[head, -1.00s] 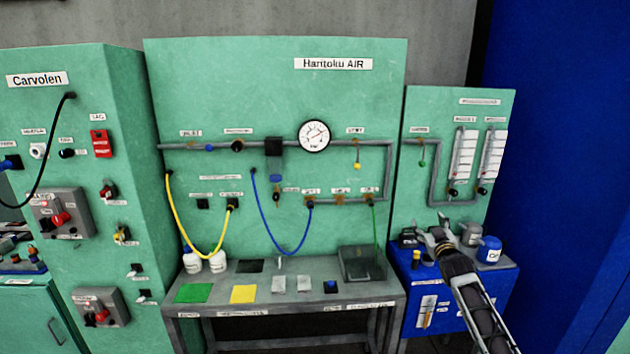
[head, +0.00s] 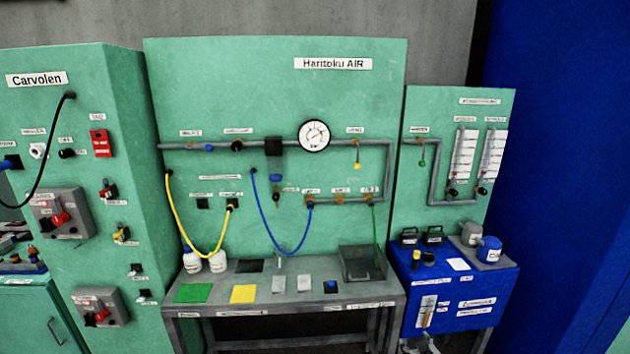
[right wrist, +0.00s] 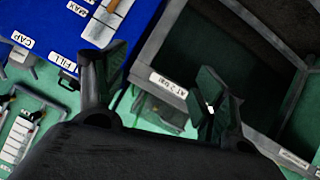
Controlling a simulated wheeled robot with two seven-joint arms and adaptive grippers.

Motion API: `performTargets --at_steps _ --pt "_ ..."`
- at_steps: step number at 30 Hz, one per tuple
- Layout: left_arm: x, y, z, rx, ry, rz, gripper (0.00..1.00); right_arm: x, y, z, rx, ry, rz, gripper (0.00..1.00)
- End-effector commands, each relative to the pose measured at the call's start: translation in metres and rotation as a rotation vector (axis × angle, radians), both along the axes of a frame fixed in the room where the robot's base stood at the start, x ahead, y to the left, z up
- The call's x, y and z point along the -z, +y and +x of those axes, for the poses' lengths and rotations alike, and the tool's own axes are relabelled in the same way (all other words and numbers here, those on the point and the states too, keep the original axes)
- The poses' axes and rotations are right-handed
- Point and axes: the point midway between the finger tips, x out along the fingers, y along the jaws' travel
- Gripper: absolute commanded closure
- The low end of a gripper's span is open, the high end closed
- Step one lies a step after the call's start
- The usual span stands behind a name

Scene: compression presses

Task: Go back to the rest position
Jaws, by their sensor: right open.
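My right gripper (right wrist: 158,88) shows in the right wrist view with its two dark fingers spread apart and nothing between them. In the head view only a small part of the right gripper (head: 422,346) shows at the bottom edge, in front of and below the blue cabinet (head: 440,283). My left gripper is in neither view.
A grey bench (head: 350,292) carries green and yellow pads and a grey box (head: 362,265). Behind it stands a green panel (head: 230,90) with a gauge (head: 314,136) and hoses. A blue-lidded pot (head: 489,250) and dark clamps sit on the blue cabinet.

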Motion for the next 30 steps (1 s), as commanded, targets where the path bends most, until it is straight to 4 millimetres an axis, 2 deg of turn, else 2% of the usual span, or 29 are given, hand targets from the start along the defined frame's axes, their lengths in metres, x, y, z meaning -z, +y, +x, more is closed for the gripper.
performTargets --at_steps 1,3,8,15,23,30 --pt "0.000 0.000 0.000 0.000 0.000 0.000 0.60 0.022 0.003 -0.016 0.001 0.035 0.004 0.29" --pt "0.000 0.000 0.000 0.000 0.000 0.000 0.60 0.047 0.007 -0.036 0.001 0.076 0.009 0.29" --pt "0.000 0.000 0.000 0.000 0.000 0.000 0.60 0.102 0.014 -0.084 0.004 0.171 0.019 0.29" --pt "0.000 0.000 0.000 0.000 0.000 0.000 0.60 0.176 0.027 -0.167 0.007 0.313 0.034 0.29" --pt "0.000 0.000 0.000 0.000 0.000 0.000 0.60 0.244 0.042 -0.265 0.010 0.465 0.048 0.29" --pt "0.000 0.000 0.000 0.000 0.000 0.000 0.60 0.294 0.057 -0.364 0.012 0.604 0.060 0.29"
